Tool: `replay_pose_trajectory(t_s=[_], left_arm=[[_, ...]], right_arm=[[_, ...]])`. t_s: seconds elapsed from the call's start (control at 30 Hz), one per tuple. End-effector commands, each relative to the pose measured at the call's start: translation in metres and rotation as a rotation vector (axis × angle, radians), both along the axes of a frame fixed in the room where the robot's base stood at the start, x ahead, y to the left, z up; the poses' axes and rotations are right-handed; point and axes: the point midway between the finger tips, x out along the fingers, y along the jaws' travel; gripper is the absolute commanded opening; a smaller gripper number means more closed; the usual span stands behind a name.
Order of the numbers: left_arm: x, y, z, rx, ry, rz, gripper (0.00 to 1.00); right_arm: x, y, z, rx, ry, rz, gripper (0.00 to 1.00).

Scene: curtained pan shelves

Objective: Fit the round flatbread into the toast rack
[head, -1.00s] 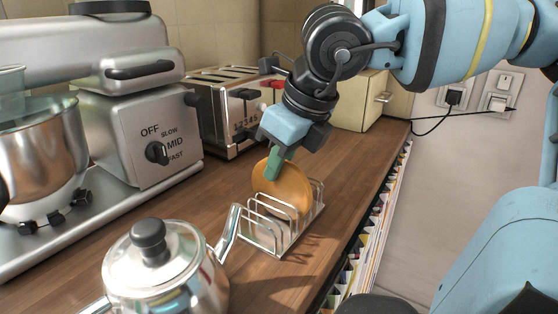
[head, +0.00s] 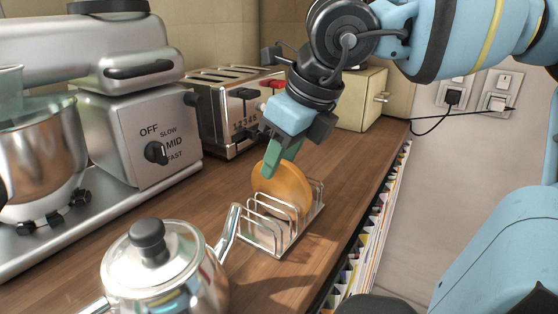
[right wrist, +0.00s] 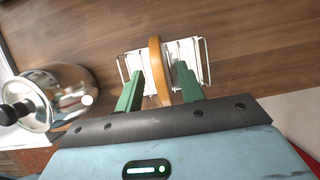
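The round flatbread (head: 288,184) is orange-brown and stands on edge in the wire toast rack (head: 279,243), with rack wires on both sides of it. In the right wrist view the flatbread (right wrist: 157,66) shows edge-on across the middle of the rack (right wrist: 196,52). My right gripper (head: 276,156) is just above the flatbread's top edge. Its green fingers (right wrist: 158,92) are spread, one on each side of the flatbread, with visible gaps. The flatbread's lower edge is partly hidden by the wires. My left gripper is not in view.
A shiny lidded pot (head: 165,270) stands close to the rack at front left. A stand mixer (head: 130,130) is at left, and a toaster (head: 228,108) and a cream box (head: 362,100) stand behind. The counter's edge (head: 368,240) runs along the right.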

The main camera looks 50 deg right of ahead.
Motion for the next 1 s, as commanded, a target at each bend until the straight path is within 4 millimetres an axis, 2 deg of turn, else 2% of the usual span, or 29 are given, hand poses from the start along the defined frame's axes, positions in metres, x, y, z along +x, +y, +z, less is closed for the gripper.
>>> replay_pose_trajectory(t_s=[0.03,0.2,0.4,1.0], left_arm=[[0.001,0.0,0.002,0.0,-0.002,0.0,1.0],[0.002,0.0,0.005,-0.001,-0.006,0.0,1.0],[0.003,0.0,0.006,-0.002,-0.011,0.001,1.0],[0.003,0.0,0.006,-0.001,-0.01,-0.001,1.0]], right_arm=[[-0.003,0.0,0.01,-0.001,-0.006,0.0,0.38],[-0.014,-0.001,0.036,-0.001,-0.005,0.0,0.38],[-0.022,-0.001,0.053,0.0,-0.002,0.0,0.38],[-0.024,-0.001,0.056,0.0,0.0,0.0,0.38]])
